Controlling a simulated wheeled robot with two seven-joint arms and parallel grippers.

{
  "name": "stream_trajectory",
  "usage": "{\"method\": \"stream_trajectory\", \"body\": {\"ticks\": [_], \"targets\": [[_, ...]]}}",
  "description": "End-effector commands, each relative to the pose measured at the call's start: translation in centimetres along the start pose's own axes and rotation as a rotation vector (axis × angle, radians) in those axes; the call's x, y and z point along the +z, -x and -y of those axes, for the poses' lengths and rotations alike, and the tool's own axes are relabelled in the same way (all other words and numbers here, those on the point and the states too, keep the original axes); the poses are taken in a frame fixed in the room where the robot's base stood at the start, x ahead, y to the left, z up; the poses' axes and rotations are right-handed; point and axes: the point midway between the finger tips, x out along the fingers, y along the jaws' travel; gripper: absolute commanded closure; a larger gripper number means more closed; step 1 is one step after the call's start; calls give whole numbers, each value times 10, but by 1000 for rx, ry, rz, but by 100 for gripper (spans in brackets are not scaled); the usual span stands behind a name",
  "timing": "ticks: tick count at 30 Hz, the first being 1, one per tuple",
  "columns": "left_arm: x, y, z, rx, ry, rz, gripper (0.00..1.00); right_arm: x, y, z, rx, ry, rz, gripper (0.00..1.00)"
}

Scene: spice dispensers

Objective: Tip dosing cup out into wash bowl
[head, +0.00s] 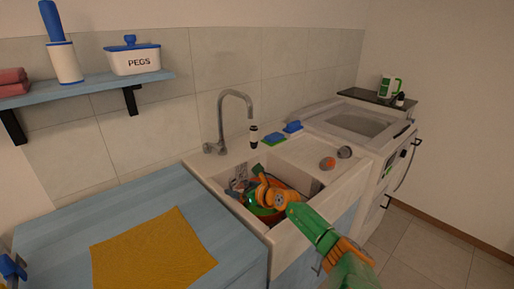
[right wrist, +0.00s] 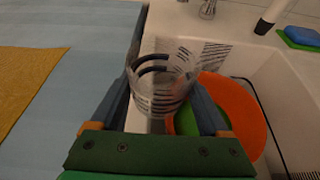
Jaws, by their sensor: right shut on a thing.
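My right gripper (head: 258,182) reaches down into the sink and is shut on the dosing cup. In the right wrist view the dosing cup (right wrist: 158,92) is a clear cup with dark markings, held between the two fingers (right wrist: 163,78). Its tilt and contents are hard to tell. The orange wash bowl (right wrist: 245,108) lies in the sink just right of the cup, with something green (right wrist: 187,122) at its near side. In the head view the bowl (head: 290,202) is partly hidden behind my gripper. A blue and dark part, likely my left gripper (head: 12,268), shows at the lower left edge.
The sink (head: 315,183) has walls close around the bowl, and a tap (head: 222,115) stands behind it. A yellow cloth (head: 152,250) lies on the blue counter (head: 60,232) at left.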

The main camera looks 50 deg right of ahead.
Motion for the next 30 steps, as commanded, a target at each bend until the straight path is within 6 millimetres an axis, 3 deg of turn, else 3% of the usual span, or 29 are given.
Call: {"method": "stream_trajectory", "body": {"ticks": [5,14,23,26,30], "targets": [[0,1,0,0,0,0,50,5,1,3,-8,19,7,86],[-5,51,1,0,0,0,50,50,20,2,-8,20,6,86],[-4,48,1,0,0,0,50,46,19,-2,3,23,6,86],[-4,48,0,1,0,0,50,45,19,-24,53,41,7,86],[-4,48,0,1,0,0,50,45,29,-81,190,98,8,86]]}}
